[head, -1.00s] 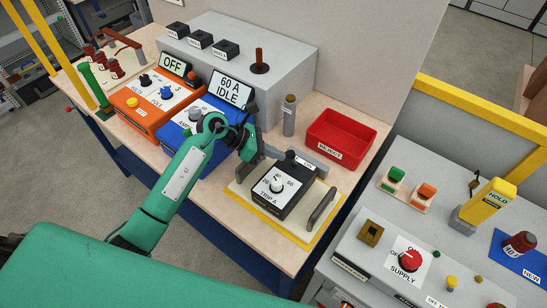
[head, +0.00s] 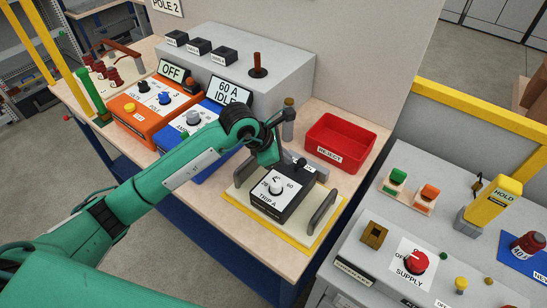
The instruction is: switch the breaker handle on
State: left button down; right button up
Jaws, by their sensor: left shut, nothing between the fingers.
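The breaker is a black box (head: 292,205) marked TRIP A, with a white dial face (head: 275,188). It sits on a cream plate with yellow edges (head: 243,213) between two grey bar handles. A small dark knob, which looks like the breaker handle (head: 300,163), stands at its far end beside a grey strip. I cannot read the handle's position. My left gripper (head: 268,161) is shut and empty, pointing down just left of this knob, above the box's far edge. It hides part of that end, and I cannot tell whether it touches. My right gripper is not in view.
A red REJECT bin (head: 340,143) stands behind and right of the breaker, and a grey post (head: 288,128) behind the gripper. Blue and orange (head: 141,117) testers stand to the left. A grey bench with a SUPPLY knob (head: 416,263) is at right.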

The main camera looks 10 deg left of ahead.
pick_arm(q)
jog(key=shift+r, duration=0.15)
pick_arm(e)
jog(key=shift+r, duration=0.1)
pick_arm(q)
jog(key=shift+r, duration=0.7)
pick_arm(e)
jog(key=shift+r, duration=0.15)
pick_arm(q)
jog(key=shift+a, duration=0.15)
